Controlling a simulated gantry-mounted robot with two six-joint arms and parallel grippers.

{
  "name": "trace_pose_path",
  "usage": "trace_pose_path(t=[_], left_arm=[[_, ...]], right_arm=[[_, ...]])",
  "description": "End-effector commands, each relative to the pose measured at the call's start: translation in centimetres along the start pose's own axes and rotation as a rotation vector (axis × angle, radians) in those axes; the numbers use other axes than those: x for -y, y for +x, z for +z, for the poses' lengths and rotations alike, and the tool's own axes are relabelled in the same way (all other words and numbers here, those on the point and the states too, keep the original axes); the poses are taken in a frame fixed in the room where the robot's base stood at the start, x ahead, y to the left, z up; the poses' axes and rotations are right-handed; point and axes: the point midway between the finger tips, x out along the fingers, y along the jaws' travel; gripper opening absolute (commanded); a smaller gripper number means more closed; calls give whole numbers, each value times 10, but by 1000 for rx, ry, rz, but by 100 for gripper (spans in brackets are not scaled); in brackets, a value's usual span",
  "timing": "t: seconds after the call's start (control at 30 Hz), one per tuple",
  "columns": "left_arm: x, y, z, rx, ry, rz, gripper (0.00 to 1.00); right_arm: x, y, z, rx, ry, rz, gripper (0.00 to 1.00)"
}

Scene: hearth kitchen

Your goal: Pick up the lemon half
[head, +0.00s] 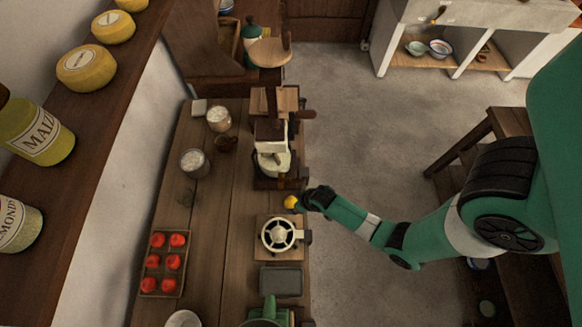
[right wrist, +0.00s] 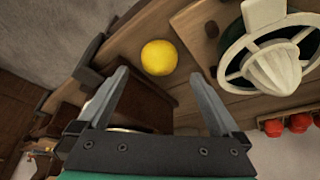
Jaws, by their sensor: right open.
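The yellow lemon half (head: 290,202) lies near the right edge of the wooden counter, just above the white-ringed juicer (head: 268,236) in the head view. In the right wrist view the lemon half (right wrist: 159,57) shows its rounded yellow side, just beyond the fingertips and between their lines. My right gripper (head: 310,198) reaches in from the right and is close to the lemon half. In the right wrist view the gripper (right wrist: 158,76) has its two fingers wide apart with nothing between them. My left gripper is not in view.
The juicer's pale cone (right wrist: 272,68) stands close right of the lemon half in the wrist view. A mill-like device (head: 272,150) stands above it in the head view. The middle counter is fairly clear.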

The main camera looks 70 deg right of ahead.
Motion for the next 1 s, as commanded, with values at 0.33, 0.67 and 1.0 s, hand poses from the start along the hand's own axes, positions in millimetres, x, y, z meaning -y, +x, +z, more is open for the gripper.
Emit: trace_pose_path(t=[0.33,0.67,1.0], left_arm=[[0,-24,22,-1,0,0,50],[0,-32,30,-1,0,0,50],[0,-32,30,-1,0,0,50]], right_arm=[[-1,35,1,-1,0,0,100],[-2,57,-2,-1,0,0,100],[-2,57,-2,-1,0,0,57]])
